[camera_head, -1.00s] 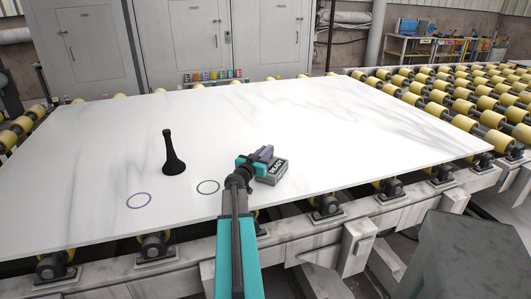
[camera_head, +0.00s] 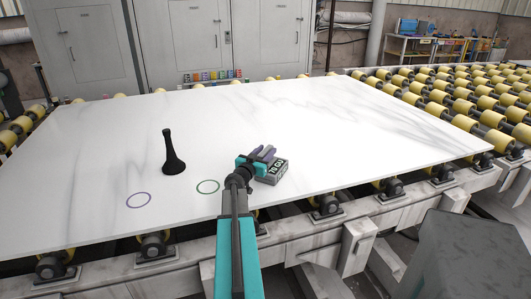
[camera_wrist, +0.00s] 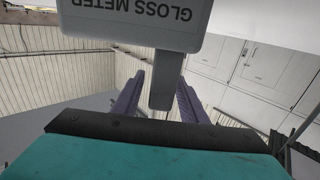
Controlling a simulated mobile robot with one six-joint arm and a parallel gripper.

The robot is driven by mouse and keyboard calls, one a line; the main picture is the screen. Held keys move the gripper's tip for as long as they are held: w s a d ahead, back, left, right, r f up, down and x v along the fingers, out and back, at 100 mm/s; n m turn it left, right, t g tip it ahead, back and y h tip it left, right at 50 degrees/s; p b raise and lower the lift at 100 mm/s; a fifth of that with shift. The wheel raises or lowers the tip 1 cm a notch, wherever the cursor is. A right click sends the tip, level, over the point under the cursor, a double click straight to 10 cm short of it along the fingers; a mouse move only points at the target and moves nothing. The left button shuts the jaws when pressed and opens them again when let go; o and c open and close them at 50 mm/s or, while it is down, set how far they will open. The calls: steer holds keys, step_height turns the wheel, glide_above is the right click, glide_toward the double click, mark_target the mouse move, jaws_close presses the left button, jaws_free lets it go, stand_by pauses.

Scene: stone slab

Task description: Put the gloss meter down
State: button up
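The gloss meter (camera_head: 272,174) is a grey box with a dark display face that reads something like "76 GU". It sits on the white stone slab (camera_head: 330,130) near its front edge, right of a green ring. In the wrist view the meter (camera_wrist: 140,18) shows its "GLOSS METER" lettering upside down, with a grey handle (camera_wrist: 162,85). My gripper (camera_head: 262,153) is at the meter. Its two purple fingers (camera_wrist: 161,100) stand apart on either side of the handle, with gaps visible. The meter's underside is hidden.
A green ring (camera_head: 208,180) and a purple ring (camera_head: 138,193) are marked on the slab. A black tapered object (camera_head: 172,155) stands upright behind them. Yellow rollers (camera_head: 430,88) lie beyond the slab at the right. The slab's middle and back are clear.

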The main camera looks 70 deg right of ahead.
steer(key=shift+r, duration=0.2)
steer(key=w+a+b, duration=0.1)
steer(key=a+b, duration=0.2)
steer(key=a, duration=0.9)
steer(key=shift+f, duration=0.15)
steer(key=shift+w, duration=0.1)
stand_by(0.7)
